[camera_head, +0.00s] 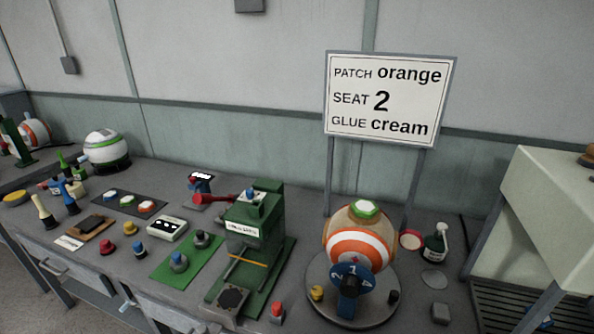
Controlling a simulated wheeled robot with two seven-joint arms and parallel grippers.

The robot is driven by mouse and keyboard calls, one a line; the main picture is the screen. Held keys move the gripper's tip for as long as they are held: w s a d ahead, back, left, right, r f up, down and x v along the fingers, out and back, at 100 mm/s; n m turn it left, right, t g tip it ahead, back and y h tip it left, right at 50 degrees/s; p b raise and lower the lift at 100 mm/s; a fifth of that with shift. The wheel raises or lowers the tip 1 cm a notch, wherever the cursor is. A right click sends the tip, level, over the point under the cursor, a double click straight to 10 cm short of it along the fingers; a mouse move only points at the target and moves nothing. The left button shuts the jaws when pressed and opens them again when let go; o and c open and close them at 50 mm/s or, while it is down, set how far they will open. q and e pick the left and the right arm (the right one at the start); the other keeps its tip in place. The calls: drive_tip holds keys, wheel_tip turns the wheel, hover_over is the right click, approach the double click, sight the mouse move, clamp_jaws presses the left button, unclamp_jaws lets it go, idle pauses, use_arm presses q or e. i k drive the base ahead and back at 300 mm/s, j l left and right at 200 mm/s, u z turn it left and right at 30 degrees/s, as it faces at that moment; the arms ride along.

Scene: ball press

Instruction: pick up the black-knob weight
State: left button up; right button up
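A grey weight with a dark knob (202,239) stands upright near the back edge of the green mat (172,277), left of the green press (252,240). Its knob looks black, but it is small in the view. A second grey weight with a bluish knob (178,261) stands in front of it on the same mat. A small dark peg-like piece (393,297) sits on the right of the round grey turntable. Neither of my grippers shows in the head view.
An orange-and-white striped ball (359,240) rests on the turntable behind a blue numbered dial (352,279). Small red-knob (106,247), blue-knob (139,250) and yellow-knob (130,228) pieces stand left of the mat. A sign (388,98) stands behind.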

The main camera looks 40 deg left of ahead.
sight(202, 240)
drive_tip(key=u, duration=2.2)
drive_tip(key=i+j+z, duration=0.45)
drive_tip(key=j+z, duration=0.3)
drive_tip(key=j, duration=0.15)
drive_tip(key=i+j+z, duration=0.15)
drive_tip(key=j+z, duration=0.2)
drive_tip(key=j, duration=0.2)
drive_tip(key=j+z, duration=0.4)
drive_tip(key=j, duration=0.15)
drive_tip(key=j+z, duration=0.35)
drive_tip(key=j, duration=0.25)
